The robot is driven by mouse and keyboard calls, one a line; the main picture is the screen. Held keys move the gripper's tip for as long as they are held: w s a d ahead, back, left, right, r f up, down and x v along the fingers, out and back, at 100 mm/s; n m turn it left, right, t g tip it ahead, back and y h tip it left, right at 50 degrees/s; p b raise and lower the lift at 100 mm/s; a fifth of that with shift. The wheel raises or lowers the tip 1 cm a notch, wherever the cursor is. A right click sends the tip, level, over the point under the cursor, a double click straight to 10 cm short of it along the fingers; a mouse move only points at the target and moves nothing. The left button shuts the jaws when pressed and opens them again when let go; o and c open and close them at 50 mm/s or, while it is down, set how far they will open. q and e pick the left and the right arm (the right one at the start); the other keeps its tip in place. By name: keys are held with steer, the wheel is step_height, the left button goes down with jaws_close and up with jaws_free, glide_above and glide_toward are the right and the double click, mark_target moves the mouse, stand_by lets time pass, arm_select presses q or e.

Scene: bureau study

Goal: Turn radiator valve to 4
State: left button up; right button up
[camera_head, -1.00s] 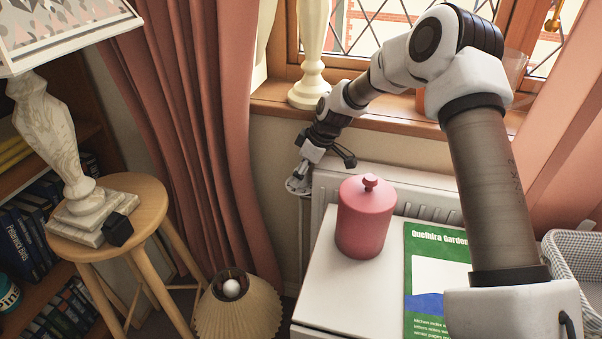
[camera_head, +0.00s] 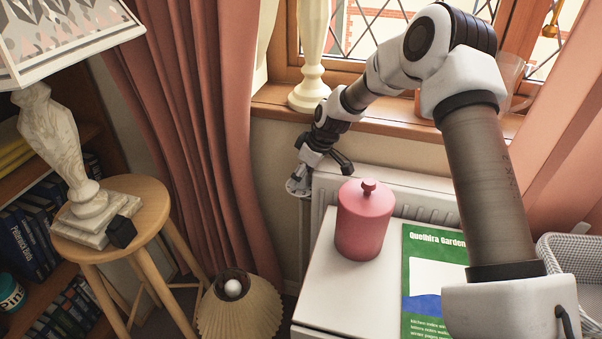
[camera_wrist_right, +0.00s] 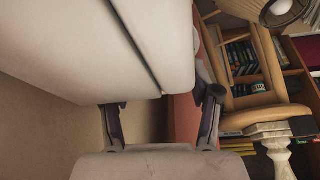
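The white radiator (camera_head: 400,180) stands under the window sill, behind the white cabinet. My right gripper (camera_head: 315,168) is at the radiator's top left end. One dark finger reaches right over the radiator's top edge. A small pale, roundish part (camera_head: 298,187) sits below the gripper at that end; I cannot tell whether it is the valve or part of the gripper. No valve numbers are readable. In the right wrist view the gripper (camera_wrist_right: 162,112) has its two dark fingers well apart, with a large white surface (camera_wrist_right: 130,50) close beyond them. My left gripper is not in view.
A pink lidded jar (camera_head: 364,220) and a green book (camera_head: 430,275) lie on the white cabinet (camera_head: 325,290) near my right arm. A pink curtain (camera_head: 205,130) hangs left of the gripper. A wooden stool (camera_head: 150,195) and a fallen-looking lampshade (camera_head: 240,310) stand left.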

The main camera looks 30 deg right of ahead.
steer(key=v, duration=1.2)
steer(key=shift+s+d, duration=0.1)
steer(key=shift+f, duration=0.1)
steer(key=shift+c, duration=0.3)
